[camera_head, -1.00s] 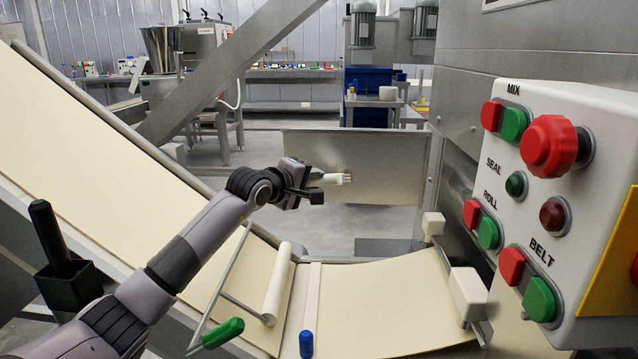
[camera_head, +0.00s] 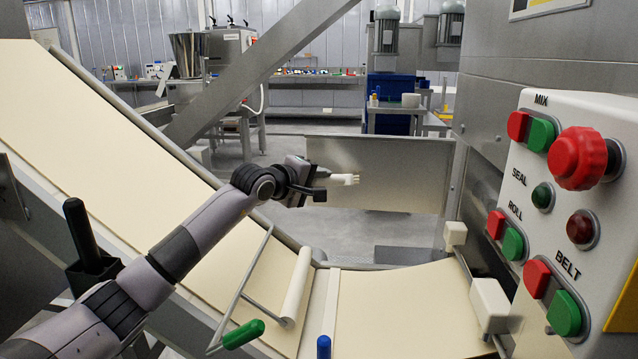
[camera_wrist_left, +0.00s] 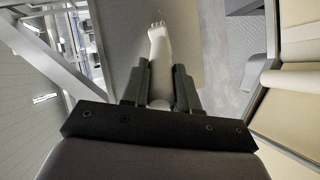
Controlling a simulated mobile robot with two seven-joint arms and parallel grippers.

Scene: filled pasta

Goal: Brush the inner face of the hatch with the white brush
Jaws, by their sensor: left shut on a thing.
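The hatch (camera_head: 400,175) is a grey metal panel standing open behind the dough belt in the head view. It also shows as a grey-brown face in the left wrist view (camera_wrist_left: 128,25). My left gripper (camera_head: 318,182) is shut on the white brush (camera_head: 343,180) in front of the hatch's left part. In the left wrist view the brush (camera_wrist_left: 160,48) sticks out between the two dark fingers, bristles away from me, over the hatch face. I cannot tell whether the bristles touch it. My right gripper is not in view.
Cream dough sheets (camera_head: 405,305) lie on the sloped belt and below. A control panel (camera_head: 570,215) with red and green buttons stands at the right. A roller with a green-handled frame (camera_head: 243,334), a blue handle (camera_head: 323,346) and a diagonal grey beam (camera_head: 255,75) are nearby.

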